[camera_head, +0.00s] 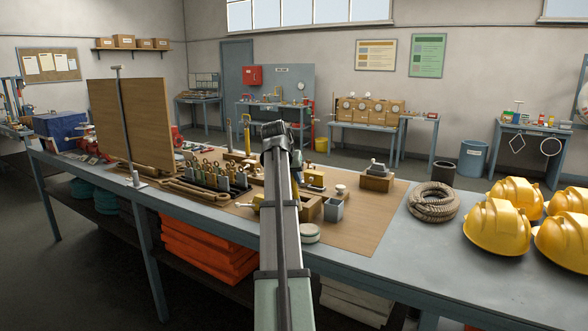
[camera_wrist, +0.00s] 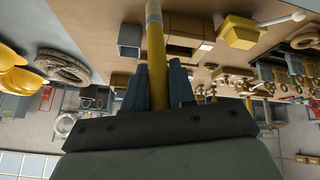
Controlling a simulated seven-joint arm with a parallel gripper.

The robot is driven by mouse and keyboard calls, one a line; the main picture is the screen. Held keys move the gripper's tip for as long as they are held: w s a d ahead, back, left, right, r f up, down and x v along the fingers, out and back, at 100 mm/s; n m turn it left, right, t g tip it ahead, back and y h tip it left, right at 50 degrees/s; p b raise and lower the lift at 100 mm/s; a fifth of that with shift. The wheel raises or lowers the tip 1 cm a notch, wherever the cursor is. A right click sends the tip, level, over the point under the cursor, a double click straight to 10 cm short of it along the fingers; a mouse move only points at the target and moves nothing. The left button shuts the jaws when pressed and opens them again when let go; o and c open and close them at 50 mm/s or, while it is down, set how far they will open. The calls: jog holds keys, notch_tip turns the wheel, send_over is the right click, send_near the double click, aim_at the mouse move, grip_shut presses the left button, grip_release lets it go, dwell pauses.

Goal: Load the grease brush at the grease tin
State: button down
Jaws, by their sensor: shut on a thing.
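My gripper (camera_wrist: 158,84) is shut on the yellow handle of a brush (camera_wrist: 156,65), as the wrist view shows, upside down. A pale band (camera_wrist: 152,14) crosses the handle near the top edge; the bristles are out of view. A low, round, pale tin (camera_head: 309,234) sits on the brown board's near edge, just right of my arm. It may be the grease tin; no label is readable. My gripper is apart from it.
A grey square cup (camera_head: 333,209) and a yellow box (camera_wrist: 242,34) stand on the brown board (camera_head: 370,222). Dark racked parts (camera_head: 215,180) stand left. A rope coil (camera_head: 433,203) and yellow helmets (camera_head: 497,228) lie right. The board's right part is fairly clear.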

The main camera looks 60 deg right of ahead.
jog(key=s+g+h, duration=0.1)
jog(key=s, duration=0.1)
jog(key=shift+s+m, duration=0.3)
jog(key=shift+m, duration=0.1)
jog(key=shift+f, duration=3.5)
jog(key=shift+r, duration=0.15)
notch_tip(320, 180, up, 7)
dwell(0.6)
